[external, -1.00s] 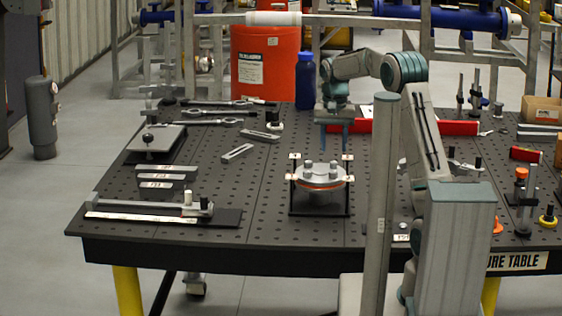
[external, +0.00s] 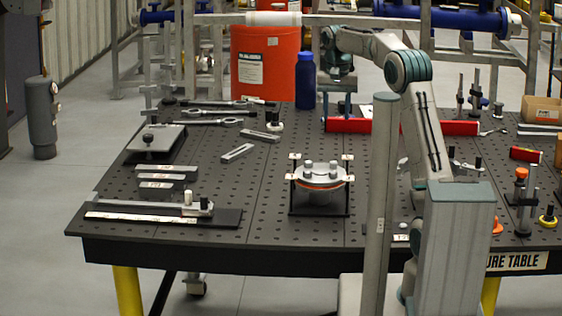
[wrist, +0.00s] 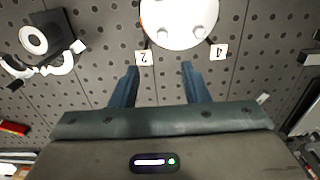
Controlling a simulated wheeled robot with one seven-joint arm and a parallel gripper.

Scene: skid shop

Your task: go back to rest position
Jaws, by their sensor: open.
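My gripper (wrist: 158,84) is open and empty in the wrist view, its two blue fingers apart with bare perforated table between them. A round flange fixture (external: 321,178) stands on the table in the external view, a disc with upright bolts on a black frame. In the wrist view the flange (wrist: 180,20) lies ahead of the fingertips, with tags 2 and 4 beside it. In the external view my arm is raised and bent over the back of the table, behind the flange.
The perforated black table (external: 265,220) carries a red bar (external: 450,127) at the back and a blue bottle (external: 305,80) near the back edge. Wrenches (external: 208,122), slotted plates and a long steel bar (external: 150,205) lie on the left. Clamps stand on the right.

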